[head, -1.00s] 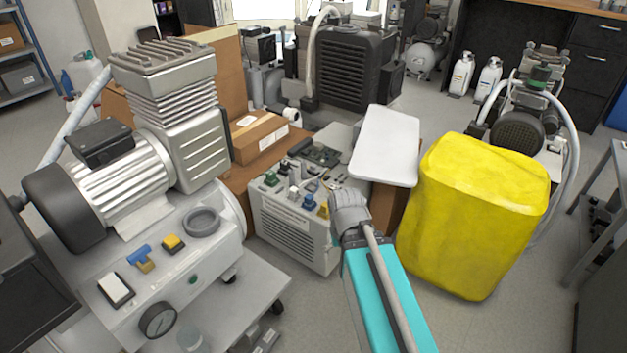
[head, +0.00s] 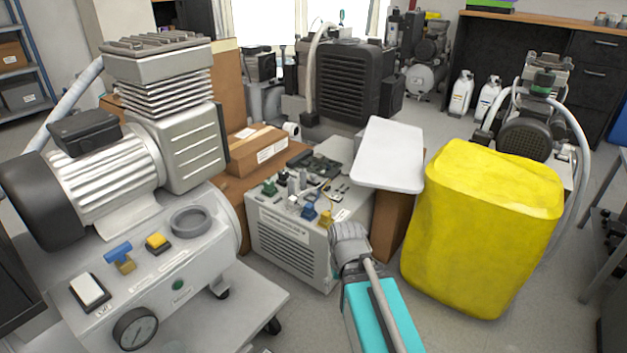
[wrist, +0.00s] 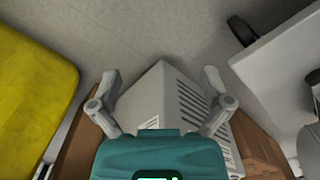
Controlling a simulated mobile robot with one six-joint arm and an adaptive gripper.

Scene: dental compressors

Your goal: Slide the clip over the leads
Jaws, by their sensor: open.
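A pale grey box-shaped unit (head: 288,247) with side vents stands in the middle of the head view. I cannot tell which piece is the clip. My gripper's fingers are hidden in the head view behind my arm, which ends in front of the unit's right corner. In the wrist view my gripper (wrist: 160,82) is open and empty, with the unit's corner (wrist: 165,90) between and beyond its fingers.
A large compressor (head: 120,165) on a cart stands close on the left. A yellow canister (head: 482,230) stands close on the right. A white panel (head: 388,153) rests on cardboard behind my arm. A cardboard box (head: 255,149) sits behind the unit. Bare floor lies in front.

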